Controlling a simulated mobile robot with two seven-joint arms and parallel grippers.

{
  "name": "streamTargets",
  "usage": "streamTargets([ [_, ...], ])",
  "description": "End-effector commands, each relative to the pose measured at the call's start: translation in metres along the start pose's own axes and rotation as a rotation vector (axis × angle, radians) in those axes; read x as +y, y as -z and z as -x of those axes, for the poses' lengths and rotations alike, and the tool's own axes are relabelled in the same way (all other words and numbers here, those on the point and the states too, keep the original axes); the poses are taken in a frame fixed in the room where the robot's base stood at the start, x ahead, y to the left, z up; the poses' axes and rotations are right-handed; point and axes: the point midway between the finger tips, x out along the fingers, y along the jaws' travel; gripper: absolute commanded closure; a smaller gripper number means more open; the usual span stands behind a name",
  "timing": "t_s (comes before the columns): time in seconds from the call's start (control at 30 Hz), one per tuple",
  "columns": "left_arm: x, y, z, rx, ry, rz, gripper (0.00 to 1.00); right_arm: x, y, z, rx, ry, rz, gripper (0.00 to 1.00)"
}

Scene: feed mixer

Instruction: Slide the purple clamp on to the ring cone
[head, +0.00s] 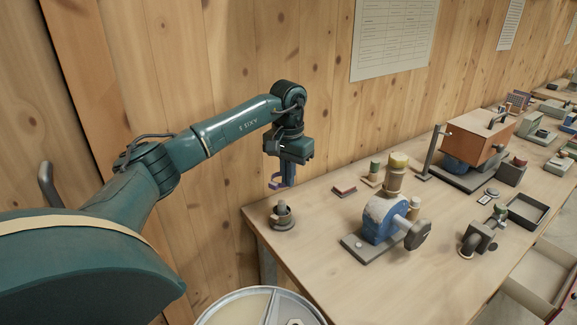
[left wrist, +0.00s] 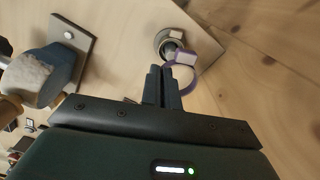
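The purple clamp (left wrist: 205,52) is an open band with a pale block on it. My left gripper (left wrist: 170,72) is shut on the clamp at its fingertips. In the head view the left gripper (head: 287,180) points down, with the purple clamp (head: 275,182) held above the table's near left corner. The ring cone (head: 281,215), a dark round base with a narrower top, stands upright on the table below and slightly left of the gripper. It also shows in the left wrist view (left wrist: 169,42), just beyond the fingertips. The clamp appears apart from the cone. My right gripper is out of view.
A blue motor-like device (head: 383,220) on a grey plate stands to the right of the cone. A wooden wall rises behind the table. A round drum (head: 225,312) stands in front.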

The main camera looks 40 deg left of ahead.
Motion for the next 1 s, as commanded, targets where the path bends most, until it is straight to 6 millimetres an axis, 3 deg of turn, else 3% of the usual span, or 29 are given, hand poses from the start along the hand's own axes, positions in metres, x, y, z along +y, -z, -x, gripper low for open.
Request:
streamTargets([
  [0.37,0.000,0.000,-0.023,-0.001,0.001,-0.001,1.00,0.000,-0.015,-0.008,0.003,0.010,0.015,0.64],
  [1.0,0.000,0.000,-0.072,-0.001,0.001,0.000,1.00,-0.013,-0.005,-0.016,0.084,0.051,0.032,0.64],
])
